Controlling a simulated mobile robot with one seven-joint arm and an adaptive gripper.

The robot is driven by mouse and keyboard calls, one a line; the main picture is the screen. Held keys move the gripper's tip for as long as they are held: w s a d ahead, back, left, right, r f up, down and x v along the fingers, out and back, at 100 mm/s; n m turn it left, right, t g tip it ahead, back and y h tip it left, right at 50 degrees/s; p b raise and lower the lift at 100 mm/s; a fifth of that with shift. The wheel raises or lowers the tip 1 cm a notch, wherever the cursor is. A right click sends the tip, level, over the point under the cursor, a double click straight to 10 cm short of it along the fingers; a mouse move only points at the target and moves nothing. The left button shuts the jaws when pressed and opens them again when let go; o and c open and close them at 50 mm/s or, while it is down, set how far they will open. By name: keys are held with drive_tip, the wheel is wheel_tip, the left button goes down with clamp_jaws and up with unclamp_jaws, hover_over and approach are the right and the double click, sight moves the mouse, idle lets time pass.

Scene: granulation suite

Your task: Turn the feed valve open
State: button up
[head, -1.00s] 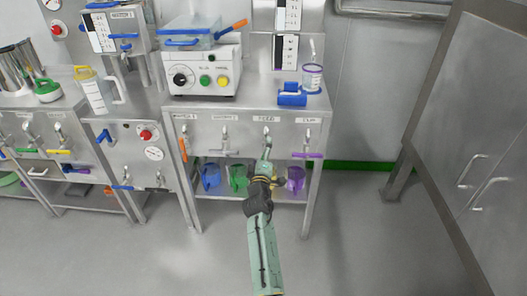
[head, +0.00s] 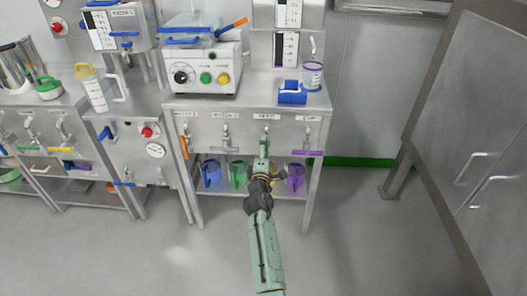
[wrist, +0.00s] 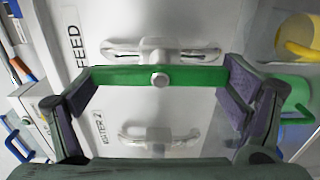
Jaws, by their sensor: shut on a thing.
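The feed valve's green handle (wrist: 125,76) lies across the wrist view, with a round bolt at its middle. It runs parallel to the metal fitting (wrist: 160,50) behind it and square to the lettering of the FEED label (wrist: 79,46). My gripper (wrist: 160,95) has a purple-padded finger at each end of the handle and is shut on it. In the head view my gripper (head: 264,152) is at the panel below the FEED label (head: 266,117), and it largely hides the valve there.
An orange-handled valve (head: 184,147) and a purple-handled valve (head: 308,153) flank it on the panel. The WATER 2 fitting (wrist: 160,135) is beside it. Blue (head: 211,174), green (head: 238,175) and purple (head: 296,177) jugs stand on the shelf below. Open floor lies in front.

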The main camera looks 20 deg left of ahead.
drive_tip(key=o, duration=0.9)
drive_tip(key=v, duration=1.2)
